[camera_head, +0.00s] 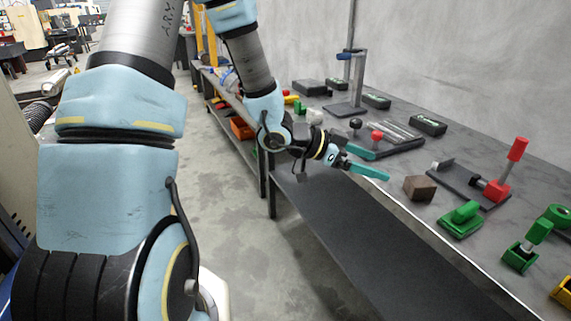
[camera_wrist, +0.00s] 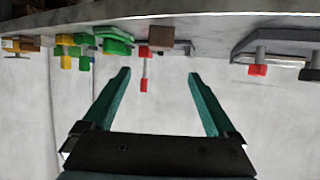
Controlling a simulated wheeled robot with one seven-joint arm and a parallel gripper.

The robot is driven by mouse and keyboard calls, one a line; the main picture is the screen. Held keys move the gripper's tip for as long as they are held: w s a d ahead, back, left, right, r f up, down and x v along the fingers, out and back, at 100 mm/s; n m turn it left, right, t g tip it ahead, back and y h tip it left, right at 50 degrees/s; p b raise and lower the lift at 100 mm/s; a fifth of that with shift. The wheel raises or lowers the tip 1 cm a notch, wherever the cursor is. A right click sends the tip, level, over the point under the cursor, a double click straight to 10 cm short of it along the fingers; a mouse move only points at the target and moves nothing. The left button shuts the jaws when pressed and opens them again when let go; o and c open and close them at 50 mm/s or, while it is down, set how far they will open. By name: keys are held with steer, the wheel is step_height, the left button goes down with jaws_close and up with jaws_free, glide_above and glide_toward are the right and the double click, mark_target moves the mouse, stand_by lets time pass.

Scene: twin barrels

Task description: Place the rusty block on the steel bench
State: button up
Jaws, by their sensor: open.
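The rusty block (camera_head: 419,188) is a small brown cube resting on the grey steel bench (camera_head: 395,193), close to its front edge. In the wrist view, which looks upside down, the block (camera_wrist: 160,36) shows at the top, beyond the fingertips and roughly between their lines. My gripper (camera_head: 380,166) has teal fingers spread apart and nothing between them. It is near the bench's front edge, left of the block and apart from it. Both fingers also show in the wrist view (camera_wrist: 158,73).
A red-handled clamp (camera_head: 497,188) stands right of the block, and a green tool (camera_head: 461,219) lies in front of it. A plate with knobs (camera_head: 391,138) is behind my gripper. A dark lower shelf (camera_head: 345,235) runs under the bench. Floor (camera_head: 220,190) is clear left of it.

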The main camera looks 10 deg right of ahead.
steer(key=w+a+f+n+t+y, duration=0.1)
steer(key=w+a+n+t+y, duration=0.4)
steer(key=a, duration=0.4)
steer(key=w+a+f+n+t+y, duration=0.1)
steer(key=w+a+n+t+y, duration=0.15)
steer(key=w+a, duration=0.6)
steer(key=s+a+r+n+g+y, duration=0.1)
steer(key=s+a+n+g+y, duration=0.1)
steer(key=s+a+n, duration=0.3)
steer(key=s+a+r+n+g+y, duration=0.1)
steer(key=s+a+n, duration=0.5)
steer(key=a, duration=0.8)
steer(key=g+y, duration=0.1)
steer(key=y, duration=0.1)
steer(key=shift+s+r+y, duration=0.2)
steer(key=shift+s+y, duration=0.15)
steer(key=shift+s, duration=0.05)
